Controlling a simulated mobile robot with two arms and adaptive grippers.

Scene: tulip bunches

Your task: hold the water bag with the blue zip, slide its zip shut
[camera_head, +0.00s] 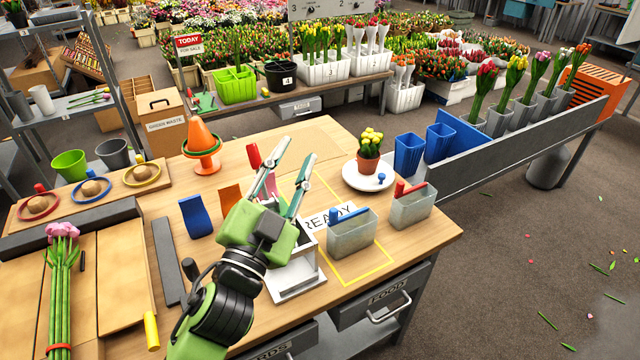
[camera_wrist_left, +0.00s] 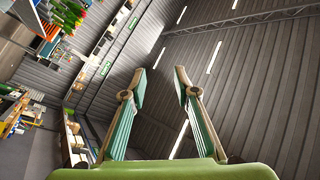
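The water bag with the blue zip (camera_head: 350,237) is a grey, box-like bag standing upright near the table's front right. Its blue zip piece (camera_head: 349,215) lies along the top edge, with a darker blue tab at the left end. A similar bag with a red zip (camera_head: 411,209) stands to its right. My left gripper (camera_head: 297,148) is raised over the table, left of the blue-zip bag and apart from it. Its fingers are spread and empty; in the left wrist view the open fingers (camera_wrist_left: 156,80) point at the ceiling. My right gripper is not in view.
A white stand (camera_head: 295,275) is beside the blue-zip bag, partly hidden by my left arm. A potted plant (camera_head: 369,150) on a white plate (camera_head: 352,179) stands behind the bags. A yellow outline (camera_head: 375,274) marks the tabletop around the blue-zip bag.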

